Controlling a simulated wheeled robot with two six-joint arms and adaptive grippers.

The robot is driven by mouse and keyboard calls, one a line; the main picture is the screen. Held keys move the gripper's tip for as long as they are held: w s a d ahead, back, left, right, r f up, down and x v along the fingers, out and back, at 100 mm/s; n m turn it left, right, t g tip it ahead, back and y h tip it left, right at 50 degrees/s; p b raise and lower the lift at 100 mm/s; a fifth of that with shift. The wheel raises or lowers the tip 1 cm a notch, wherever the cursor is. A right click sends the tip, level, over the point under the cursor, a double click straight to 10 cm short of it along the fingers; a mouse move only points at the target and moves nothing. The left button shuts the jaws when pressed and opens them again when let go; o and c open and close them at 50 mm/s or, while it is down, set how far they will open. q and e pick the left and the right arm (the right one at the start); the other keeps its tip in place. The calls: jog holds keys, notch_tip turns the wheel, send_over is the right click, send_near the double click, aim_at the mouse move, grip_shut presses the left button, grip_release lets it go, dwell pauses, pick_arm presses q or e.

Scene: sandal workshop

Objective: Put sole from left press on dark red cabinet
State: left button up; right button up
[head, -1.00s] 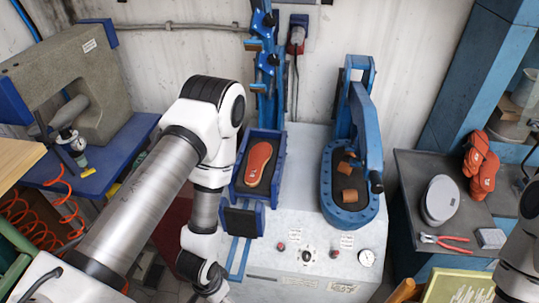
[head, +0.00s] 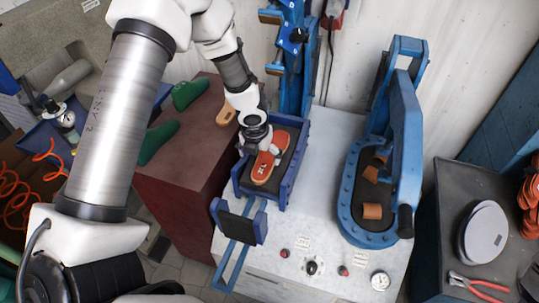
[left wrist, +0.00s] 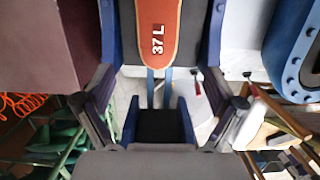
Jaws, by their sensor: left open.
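An orange-red sole (head: 262,168) with a pale rim lies in the blue-framed tray of the left press (head: 291,178). In the left wrist view the sole (left wrist: 157,35) shows the marking "37 L". My left gripper (head: 272,150) is over the sole from above and hides part of it. In the left wrist view its open fingers (left wrist: 160,100) are spread wide, with the sole ahead between them; I cannot tell whether they touch it. The dark red cabinet (head: 185,195) stands left of the press. My right gripper is out of view.
Green shoe forms (head: 190,92) and a tan sole-like piece (head: 227,116) lie on the cabinet's back part; its front top is bare. A second blue press (head: 370,225) holds brown pieces. A dark table (head: 448,215) with red-handled pliers (head: 478,286) is at right.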

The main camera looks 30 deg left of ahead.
aim_at(261, 173)
pick_arm(q)
jog(key=shift+s+d+f+b, duration=0.15)
jog(key=shift+s+b, duration=0.15)
jog(key=shift+s, duration=0.2)
jog(key=shift+s+f+b, duration=0.1)
jog(key=shift+s+b, duration=0.2)
jog(key=shift+s, duration=0.2)
jog(key=f+b, duration=0.1)
jog(key=w+f+b, duration=0.1)
jog(key=f, duration=0.1)
jog(key=w+f+b, duration=0.1)
jog(key=shift+f, duration=0.4)
jog(key=shift+s+f+b, duration=0.1)
jog(key=shift+f+b, duration=0.2)
jog(key=shift+f, duration=0.3)
jog(key=shift+a+f, duration=0.2)
jog(key=shift+f, duration=0.1)
jog(key=shift+w+f, duration=0.35)
jog(key=shift+f, duration=0.15)
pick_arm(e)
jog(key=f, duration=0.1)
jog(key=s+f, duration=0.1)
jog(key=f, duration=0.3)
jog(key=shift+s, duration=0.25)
pick_arm(q)
jog(key=shift+s+r, duration=0.1)
